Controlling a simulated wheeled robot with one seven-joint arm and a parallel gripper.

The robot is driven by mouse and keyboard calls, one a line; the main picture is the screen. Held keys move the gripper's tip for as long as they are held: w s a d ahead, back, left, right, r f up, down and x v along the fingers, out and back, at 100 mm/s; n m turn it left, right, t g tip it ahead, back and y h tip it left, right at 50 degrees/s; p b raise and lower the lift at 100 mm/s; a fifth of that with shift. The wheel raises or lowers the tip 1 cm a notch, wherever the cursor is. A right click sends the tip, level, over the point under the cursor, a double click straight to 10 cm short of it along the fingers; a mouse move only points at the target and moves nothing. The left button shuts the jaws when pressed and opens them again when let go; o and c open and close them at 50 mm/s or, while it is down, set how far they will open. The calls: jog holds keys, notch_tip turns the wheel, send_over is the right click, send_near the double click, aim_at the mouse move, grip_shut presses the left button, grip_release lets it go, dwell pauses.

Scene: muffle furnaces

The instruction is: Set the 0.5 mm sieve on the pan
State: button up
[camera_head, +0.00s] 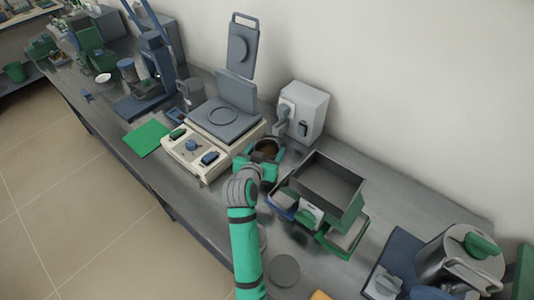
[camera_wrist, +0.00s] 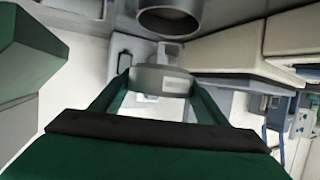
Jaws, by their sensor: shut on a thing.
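A small round vessel with a brown inside (camera_head: 267,149), which looks like a sieve, is at my gripper (camera_head: 260,167) over the bench. In the wrist view the sieve's grey metal ring (camera_wrist: 170,20) is at the top, with a short stem to a grey tab (camera_wrist: 162,80). My gripper (camera_wrist: 155,92) is shut on that tab between its green fingers. I cannot read the mesh size. A flat grey disc (camera_head: 285,270) lies on the bench near my forearm; I cannot tell whether it is the pan. Whether anything is under the sieve is hidden.
A cream device with a grey round plate (camera_head: 210,130) is left of my gripper. A grey-white machine (camera_head: 302,108) stands behind. An open grey box (camera_head: 325,185) and trays (camera_head: 345,238) crowd the right. A metal pot (camera_head: 460,255) is far right.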

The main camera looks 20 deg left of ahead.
jog(key=shift+f, duration=2.15)
jog(key=shift+w+d, duration=0.1)
jog(key=shift+s+f, duration=0.2)
jog(key=shift+f, duration=0.05)
jog(key=shift+w+f, duration=0.15)
jog(key=shift+f, duration=0.6)
jog(key=o, duration=1.7)
jog(key=shift+o, duration=0.2)
